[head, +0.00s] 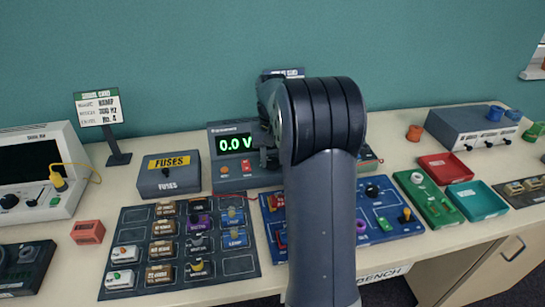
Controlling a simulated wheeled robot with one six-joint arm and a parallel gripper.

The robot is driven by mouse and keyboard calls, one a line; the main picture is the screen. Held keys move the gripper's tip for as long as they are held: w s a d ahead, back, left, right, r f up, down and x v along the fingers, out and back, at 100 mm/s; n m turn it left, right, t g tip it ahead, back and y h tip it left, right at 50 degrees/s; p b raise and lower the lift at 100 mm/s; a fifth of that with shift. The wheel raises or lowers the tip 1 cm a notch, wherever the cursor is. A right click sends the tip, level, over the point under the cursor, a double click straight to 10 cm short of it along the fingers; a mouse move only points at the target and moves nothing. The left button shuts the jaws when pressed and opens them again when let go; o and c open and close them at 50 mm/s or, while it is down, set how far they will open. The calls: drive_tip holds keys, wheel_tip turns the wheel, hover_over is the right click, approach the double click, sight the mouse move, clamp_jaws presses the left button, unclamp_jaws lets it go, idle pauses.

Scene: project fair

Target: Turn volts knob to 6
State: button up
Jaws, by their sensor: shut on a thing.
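The grey power supply (222,180) stands at the back middle of the bench. Its green display (235,143) reads 0.0 V. An orange button and a red switch (246,166) sit below the display. My gripper (268,158) is at the front of the supply, just right of the display, shut on what appears to be the volts knob. The knob, its scale and the fingertips are hidden behind my gripper and arm, so the knob's angle cannot be read.
A FUSES box (168,183) stands left of the supply. A tray of labelled parts (130,222) and a blue circuit board (385,228) lie in front. Red (446,170) and teal (475,196) trays are at right. A sign stand (118,158) stands at back left.

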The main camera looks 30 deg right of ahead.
drive_tip(key=shift+r+m, duration=0.1)
drive_tip(key=shift+m, duration=0.2)
drive_tip(key=m+p, duration=0.2)
drive_tip(key=shift+r+m, duration=0.1)
drive_tip(key=shift+m, duration=0.3)
drive_tip(key=m+p, duration=0.2)
drive_tip(key=m, duration=0.3)
drive_tip(key=m+p, duration=0.1)
drive_tip(key=m, duration=0.4)
drive_tip(key=shift+p, duration=0.4)
drive_tip(key=m, duration=0.4)
drive_tip(key=shift+p, duration=0.35)
drive_tip(key=shift+m, duration=0.3)
drive_tip(key=o, duration=1)
drive_tip(key=shift+f, duration=0.2)
drive_tip(key=shift+c, duration=0.2)
drive_tip(key=shift+r, duration=0.1)
